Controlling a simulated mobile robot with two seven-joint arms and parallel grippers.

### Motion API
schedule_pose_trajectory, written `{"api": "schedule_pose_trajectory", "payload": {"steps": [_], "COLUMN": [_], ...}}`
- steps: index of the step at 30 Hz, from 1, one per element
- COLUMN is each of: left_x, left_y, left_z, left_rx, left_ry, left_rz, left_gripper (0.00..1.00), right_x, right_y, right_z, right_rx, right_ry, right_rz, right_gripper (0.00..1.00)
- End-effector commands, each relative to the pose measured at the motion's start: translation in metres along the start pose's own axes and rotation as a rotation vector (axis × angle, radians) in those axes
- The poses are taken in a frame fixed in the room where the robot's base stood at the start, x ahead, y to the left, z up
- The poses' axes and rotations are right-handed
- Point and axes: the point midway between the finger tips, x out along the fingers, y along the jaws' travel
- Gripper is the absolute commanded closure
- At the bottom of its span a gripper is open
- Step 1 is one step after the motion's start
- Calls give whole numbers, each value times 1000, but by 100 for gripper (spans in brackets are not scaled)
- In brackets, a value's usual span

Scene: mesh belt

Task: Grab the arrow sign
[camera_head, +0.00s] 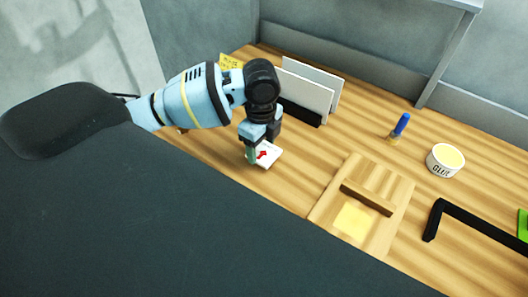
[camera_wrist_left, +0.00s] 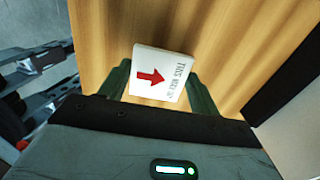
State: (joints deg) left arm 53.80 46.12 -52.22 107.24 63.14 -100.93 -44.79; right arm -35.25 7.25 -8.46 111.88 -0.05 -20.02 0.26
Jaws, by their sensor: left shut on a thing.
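The arrow sign (camera_head: 267,154) is a small white square with a red arrow, low over the wooden table at the left. In the left wrist view the sign (camera_wrist_left: 161,76) shows its red arrow and the printed words "THIS WAY UP". My left gripper (camera_head: 258,150) is shut on the sign, with one green finger on each side of it in the left wrist view (camera_wrist_left: 158,92). I cannot tell whether the sign touches the table. My right gripper does not show.
A black holder with white panels (camera_head: 305,90) stands just behind the left gripper. A wooden board with a crossbar (camera_head: 366,198) lies to the right. A blue marker (camera_head: 401,124), a glue tub (camera_head: 445,160) and a black angled bar (camera_head: 470,219) are further right.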

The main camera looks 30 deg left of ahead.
Motion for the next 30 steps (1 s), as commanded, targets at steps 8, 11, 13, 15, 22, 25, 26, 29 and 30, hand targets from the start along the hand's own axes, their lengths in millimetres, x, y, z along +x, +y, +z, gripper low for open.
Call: {"api": "schedule_pose_trajectory", "payload": {"steps": [8,11,13,15,22,25,26,29,30], "left_x": [-3,-8,-14,-23,-38,-40,-41,-44,-45], "left_y": [0,-1,-1,-1,26,49,56,78,86], "left_z": [0,0,0,0,-14,-28,-32,-45,-50], "left_rx": [0,0,0,0,6,6,7,8,7], "left_ry": [0,1,1,1,1,2,2,3,3], "left_rz": [-1,-2,-1,-2,3,2,3,2,2], "left_gripper": [59,59,59,59,59,59,59,59,59], "right_x": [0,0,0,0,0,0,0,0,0], "right_y": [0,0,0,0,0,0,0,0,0], "right_z": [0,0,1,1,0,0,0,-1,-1], "right_rx": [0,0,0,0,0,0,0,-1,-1], "right_ry": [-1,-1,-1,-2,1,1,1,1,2], "right_rz": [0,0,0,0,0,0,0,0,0], "right_gripper": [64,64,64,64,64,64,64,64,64]}}
